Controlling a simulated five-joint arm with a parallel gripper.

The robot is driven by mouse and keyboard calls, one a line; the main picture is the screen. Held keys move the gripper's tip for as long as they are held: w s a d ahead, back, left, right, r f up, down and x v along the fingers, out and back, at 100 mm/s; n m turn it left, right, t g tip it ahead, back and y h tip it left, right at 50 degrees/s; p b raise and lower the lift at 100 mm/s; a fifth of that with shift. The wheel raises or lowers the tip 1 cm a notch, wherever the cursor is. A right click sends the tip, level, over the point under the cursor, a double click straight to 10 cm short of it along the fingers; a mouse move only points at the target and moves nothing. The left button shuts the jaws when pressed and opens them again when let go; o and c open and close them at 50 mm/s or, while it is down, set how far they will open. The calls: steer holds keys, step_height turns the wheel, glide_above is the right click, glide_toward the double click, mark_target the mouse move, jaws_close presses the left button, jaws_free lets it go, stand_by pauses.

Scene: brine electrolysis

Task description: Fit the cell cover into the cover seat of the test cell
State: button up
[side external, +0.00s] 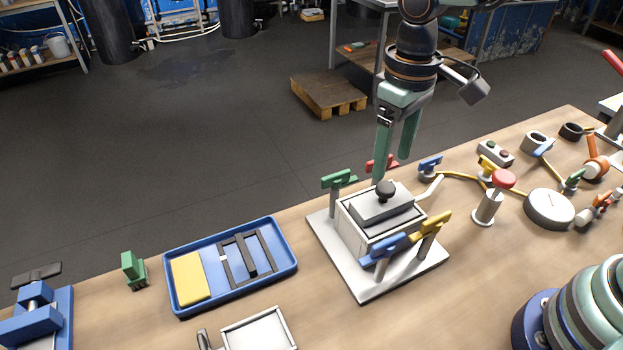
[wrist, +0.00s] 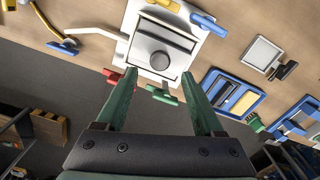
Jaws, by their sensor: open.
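The test cell (side external: 362,237) is a white box on a white base plate, with a green, a red, a blue and a yellow clamp around it. The cell cover (side external: 372,212), a grey plate with a round black knob (side external: 385,189), lies flat on top of the cell. Whether it sits fully down in the cover seat I cannot tell. The cover also shows in the wrist view (wrist: 160,40), ahead of the fingertips. My gripper (side external: 392,169) is open and empty, fingers pointing down, above and just behind the knob. Both fingers (wrist: 160,92) are apart in the wrist view.
A blue tray (side external: 179,310) with a yellow block and dark frames lies left of the cell. A green block (side external: 133,268) and a blue vise (side external: 40,318) stand farther left. A gauge (side external: 549,208), a red-topped post (side external: 490,204) and cables are on the right. Bare bench lies between tray and cell.

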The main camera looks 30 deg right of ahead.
mark_target(386, 187)
step_height(386, 187, up, 6)
steer(key=s+d+m+t, duration=0.1)
steer(key=s+d+t, duration=0.1)
steer(key=d, duration=0.5)
steer(key=s+d+m+t, duration=0.2)
steer(key=d+t, duration=0.1)
steer(key=d, duration=0.5)
steer(key=shift+s+r+m+t, duration=0.2)
steer(key=shift+s+m+t, duration=0.05)
steer(key=shift+m+t, duration=0.05)
